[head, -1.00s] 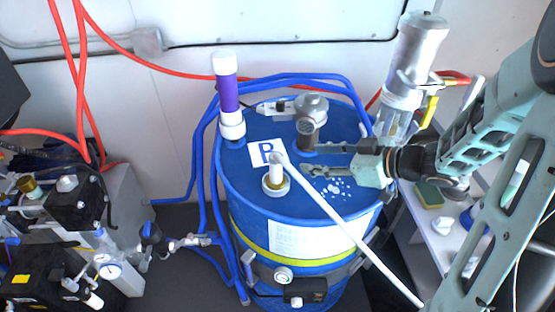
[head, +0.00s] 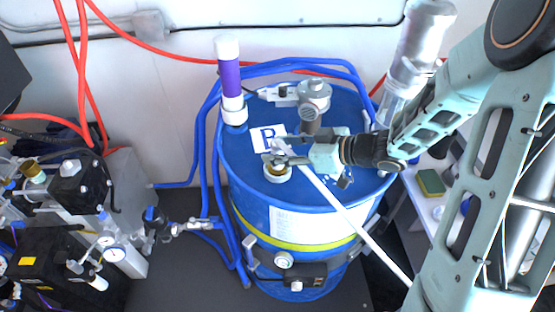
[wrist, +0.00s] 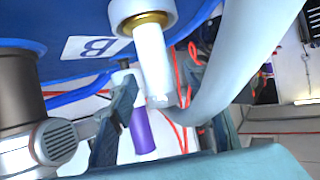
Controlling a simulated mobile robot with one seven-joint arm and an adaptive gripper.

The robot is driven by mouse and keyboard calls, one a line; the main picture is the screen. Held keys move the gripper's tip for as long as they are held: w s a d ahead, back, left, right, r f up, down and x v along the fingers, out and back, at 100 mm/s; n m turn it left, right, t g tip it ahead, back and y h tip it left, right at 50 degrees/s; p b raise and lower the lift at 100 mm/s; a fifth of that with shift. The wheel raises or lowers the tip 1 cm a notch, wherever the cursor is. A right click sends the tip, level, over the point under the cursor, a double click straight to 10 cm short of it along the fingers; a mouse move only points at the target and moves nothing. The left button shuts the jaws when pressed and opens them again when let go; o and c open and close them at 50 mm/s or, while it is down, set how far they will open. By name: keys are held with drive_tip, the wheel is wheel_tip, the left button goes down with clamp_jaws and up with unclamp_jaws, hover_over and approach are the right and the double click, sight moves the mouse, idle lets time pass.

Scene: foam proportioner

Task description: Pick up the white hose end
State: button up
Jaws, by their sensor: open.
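The white hose end (wrist: 152,60) is a short upright tube in a brass-ringed port (wrist: 143,20) on top of the blue drum (head: 240,190). From its top, the white hose (head: 345,213) bends sharply and slopes down to the lower right. My gripper (head: 270,151) is open at the upper part of the hose end, with its fingers reaching left over the port. In the wrist view, my gripper (wrist: 165,110) has one finger on each side of the tube. The fingers hide much of the hose end in the head view; contact cannot be told.
A purple-and-white cylinder (head: 230,80) stands at the drum's back left. A grey metal fitting (head: 314,95) rises behind my gripper. Blue hoses (head: 205,150) loop around the drum. Pumps with gauges (head: 105,245) stand at left.

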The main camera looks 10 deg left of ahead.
drive_tip(key=shift+w+a+f, duration=0.15)
drive_tip(key=shift+a, duration=0.2)
drive_tip(key=shift+c, duration=0.4)
clamp_jaws()
